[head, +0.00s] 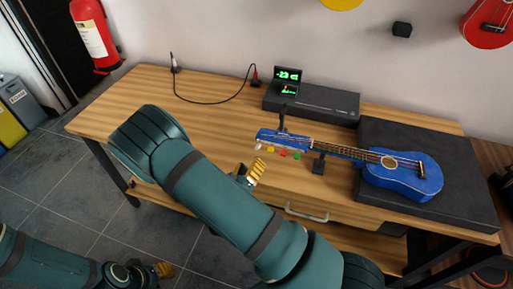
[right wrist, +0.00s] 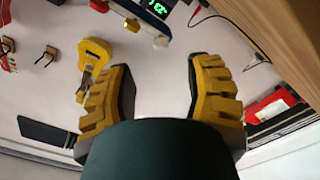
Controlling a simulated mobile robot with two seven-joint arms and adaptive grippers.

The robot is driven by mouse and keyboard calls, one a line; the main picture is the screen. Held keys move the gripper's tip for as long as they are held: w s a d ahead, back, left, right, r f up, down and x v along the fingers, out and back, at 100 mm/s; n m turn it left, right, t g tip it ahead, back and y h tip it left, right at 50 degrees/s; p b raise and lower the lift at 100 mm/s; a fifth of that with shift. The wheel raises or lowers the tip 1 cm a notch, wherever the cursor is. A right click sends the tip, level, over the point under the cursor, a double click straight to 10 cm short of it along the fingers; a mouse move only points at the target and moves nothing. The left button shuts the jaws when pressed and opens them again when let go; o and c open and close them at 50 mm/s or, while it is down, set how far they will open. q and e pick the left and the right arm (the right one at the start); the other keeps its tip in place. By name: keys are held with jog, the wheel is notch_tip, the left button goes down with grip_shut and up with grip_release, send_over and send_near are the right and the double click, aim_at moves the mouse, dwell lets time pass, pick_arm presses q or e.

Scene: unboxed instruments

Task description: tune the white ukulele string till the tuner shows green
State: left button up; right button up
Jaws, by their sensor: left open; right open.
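The blue ukulele (head: 400,173) lies on a dark block, its neck on a small stand and its headstock (head: 283,137) pointing left. White (head: 258,147), red, yellow and green pegs line the headstock's near side. The tuner screen (head: 288,75) reads about -23 ct in green, with a small reddish mark below. My right gripper (head: 252,172) is open and empty, just short of the white peg. In the right wrist view, the white peg (right wrist: 161,42) shows above the gap between the fingers (right wrist: 160,90), apart from them. My left gripper (head: 160,270) is open, low at the left, away from the table.
The wooden table (head: 135,95) is clear at its left. A dark box (head: 325,103) stands behind the headstock, and a cable (head: 210,101) runs along the back. The dark block (head: 465,205) fills the right side. My right arm crosses the table's front edge.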

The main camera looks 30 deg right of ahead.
aim_at(258, 146)
jog(key=x, duration=0.8)
jog(key=shift+w, duration=0.1)
grip_shut()
